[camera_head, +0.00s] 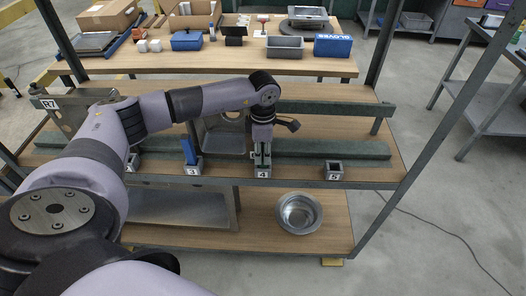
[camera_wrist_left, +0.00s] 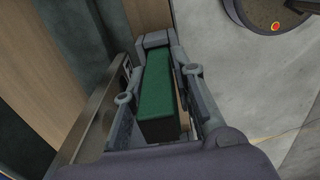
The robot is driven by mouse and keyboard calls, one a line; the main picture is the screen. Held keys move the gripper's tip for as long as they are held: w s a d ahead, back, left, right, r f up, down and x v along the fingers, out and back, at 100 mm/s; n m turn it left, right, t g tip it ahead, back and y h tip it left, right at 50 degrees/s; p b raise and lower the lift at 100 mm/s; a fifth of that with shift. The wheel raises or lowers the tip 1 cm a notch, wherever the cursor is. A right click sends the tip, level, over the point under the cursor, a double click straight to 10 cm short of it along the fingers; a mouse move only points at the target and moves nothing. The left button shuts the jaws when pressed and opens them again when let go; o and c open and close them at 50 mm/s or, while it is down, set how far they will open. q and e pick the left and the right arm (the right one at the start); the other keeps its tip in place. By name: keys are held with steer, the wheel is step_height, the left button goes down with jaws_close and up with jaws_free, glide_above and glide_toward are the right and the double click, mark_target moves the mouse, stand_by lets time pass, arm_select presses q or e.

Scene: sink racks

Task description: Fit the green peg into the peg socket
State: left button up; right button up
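My left gripper (camera_head: 262,160) points down at the front edge of the middle shelf, right at the grey socket labelled 4 (camera_head: 262,174). The green peg (camera_wrist_left: 163,95) is a long block between its two fingers in the left wrist view. A narrow gap shows on the peg's right side. The fingertips' contact with it is unclear. The peg's far end is by a grey part that may be the socket, so I cannot tell how deep it sits. Another small socket (camera_head: 333,170) at the right looks empty. My right gripper is not in view.
A blue peg (camera_head: 188,151) stands in the socket labelled 3 (camera_head: 190,170), left of my gripper. A green-grey rail (camera_head: 335,149) runs behind the sockets. A metal bowl (camera_head: 298,213) stands on the lower shelf. A rack post (camera_head: 440,100) rises at the right.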

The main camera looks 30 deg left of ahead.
arm_select(q)
steer(key=o, duration=0.3)
steer(key=shift+r, duration=0.1)
steer(key=shift+r, duration=0.2)
steer(key=shift+w+r, duration=0.1)
steer(key=shift+r, duration=0.2)
step_height(320, 180, up, 11)
steer(key=b, duration=0.3)
steer(key=shift+r, duration=0.15)
